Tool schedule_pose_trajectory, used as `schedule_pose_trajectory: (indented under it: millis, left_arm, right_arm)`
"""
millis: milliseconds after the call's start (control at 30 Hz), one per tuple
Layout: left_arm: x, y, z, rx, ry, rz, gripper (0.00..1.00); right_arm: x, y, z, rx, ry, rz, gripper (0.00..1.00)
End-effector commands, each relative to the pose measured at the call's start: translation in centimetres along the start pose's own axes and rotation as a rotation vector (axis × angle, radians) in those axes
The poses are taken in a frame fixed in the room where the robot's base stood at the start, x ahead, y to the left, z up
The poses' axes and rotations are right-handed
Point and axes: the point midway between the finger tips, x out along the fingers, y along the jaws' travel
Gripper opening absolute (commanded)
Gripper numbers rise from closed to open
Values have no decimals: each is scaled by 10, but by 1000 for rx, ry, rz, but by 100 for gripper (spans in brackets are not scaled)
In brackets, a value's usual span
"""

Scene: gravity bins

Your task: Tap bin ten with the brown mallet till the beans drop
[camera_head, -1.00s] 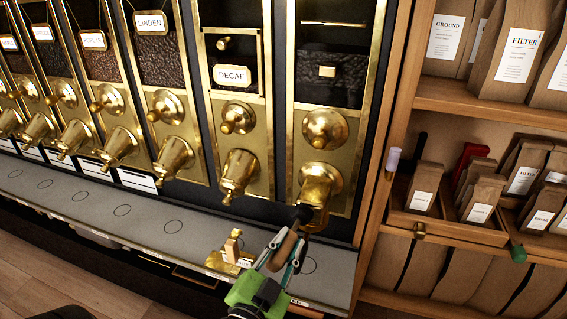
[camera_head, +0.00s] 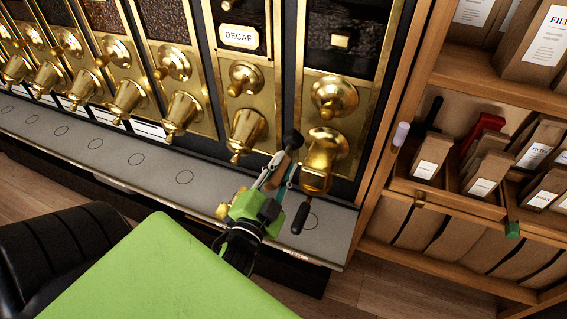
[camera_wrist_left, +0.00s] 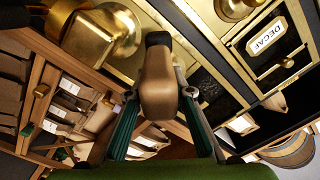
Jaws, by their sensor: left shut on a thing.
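My left gripper (camera_head: 272,182) is shut on the brown mallet (camera_head: 284,160), which has a brown body and a black end. In the left wrist view the mallet (camera_wrist_left: 158,88) stands between the two fingers, its black end toward the brass. In the head view the black end is just left of the rightmost bin's brass spout (camera_head: 326,148); I cannot tell if they touch. That bin's dark window (camera_head: 345,35) shows no readable name or number. A brass scoop with a black handle (camera_head: 300,218) is below its spout. No falling beans are visible. My right gripper is out of view.
The decaf bin (camera_head: 247,75) is just left, with its spout (camera_head: 246,132). A grey counter (camera_head: 140,170) with circle marks runs below the bins. A wooden shelf (camera_head: 480,80) with paper bags stands right, with lavender-tipped (camera_head: 401,133) and green-tipped (camera_head: 512,230) pieces at its edge.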

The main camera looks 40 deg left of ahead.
Motion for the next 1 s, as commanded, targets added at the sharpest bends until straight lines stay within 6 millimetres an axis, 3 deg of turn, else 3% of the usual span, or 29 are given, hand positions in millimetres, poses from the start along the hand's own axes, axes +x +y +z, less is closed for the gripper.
schedule_pose_trajectory:
  millis: [200,933,1000]
  left_arm:
    - [1,1,0,8,39,-6,0]
    - [73,-1,-2,6,37,-7,0]
    - [67,0,-1,5,33,-4,0]
  right_arm:
    - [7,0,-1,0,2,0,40]
    - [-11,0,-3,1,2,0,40]
    - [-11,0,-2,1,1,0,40]
